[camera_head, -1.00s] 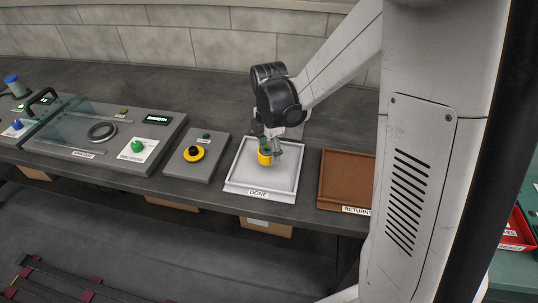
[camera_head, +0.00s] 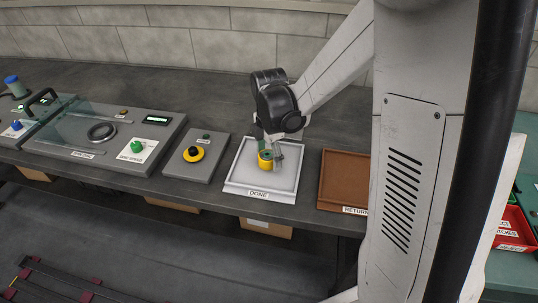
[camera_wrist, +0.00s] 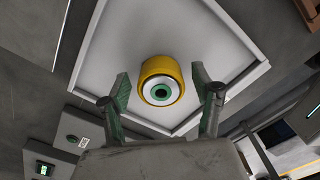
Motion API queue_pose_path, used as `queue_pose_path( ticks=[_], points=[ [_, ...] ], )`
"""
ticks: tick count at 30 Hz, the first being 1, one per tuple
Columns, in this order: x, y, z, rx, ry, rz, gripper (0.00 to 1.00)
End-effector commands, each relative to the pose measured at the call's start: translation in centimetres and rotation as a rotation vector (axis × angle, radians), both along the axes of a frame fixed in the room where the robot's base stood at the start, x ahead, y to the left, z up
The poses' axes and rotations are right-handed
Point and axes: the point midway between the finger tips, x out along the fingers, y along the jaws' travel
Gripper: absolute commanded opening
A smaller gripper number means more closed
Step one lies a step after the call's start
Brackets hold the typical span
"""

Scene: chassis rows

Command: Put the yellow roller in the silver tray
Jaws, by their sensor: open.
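The yellow roller (camera_head: 265,160) is in the silver tray (camera_head: 239,178), which carries a "DONE" label on its front. In the wrist view the roller (camera_wrist: 161,80) shows its pale end face with a green ring and dark centre hole, and the tray floor (camera_wrist: 215,45) lies behind it. My gripper (camera_head: 269,152) is over the tray at the roller. In the wrist view my gripper (camera_wrist: 160,85) is open, with one green-padded finger on each side of the roller and a visible gap to each.
A brown tray (camera_head: 343,178) labelled as returns stands right of the silver tray. Left are a grey box with a yellow-ringed black button (camera_head: 194,154) and a larger panel with a green knob (camera_head: 137,146). A red bin (camera_head: 514,232) is at far right.

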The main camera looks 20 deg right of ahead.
Motion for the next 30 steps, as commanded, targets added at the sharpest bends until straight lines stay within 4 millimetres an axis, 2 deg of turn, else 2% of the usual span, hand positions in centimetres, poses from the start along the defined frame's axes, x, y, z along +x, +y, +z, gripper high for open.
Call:
queue_pose_path(
  ticks=[5, 12, 18, 26, 30],
  points=[
    [0.0, 0.0, 2.3, 0.0, 0.0, 0.0, 0.62],
    [0.0, 0.0, 7.2, 0.0, 0.0, 0.0, 0.62],
    [0.0, 0.0, 10.5, 0.0, 0.0, 0.0, 0.62],
    [-0.3, 0.0, 12.4, 0.0, -0.007, -0.019, 0.62],
    [-1.7, 0.1, 13.8, 0.003, -0.049, -0.139, 0.62]
  ],
)
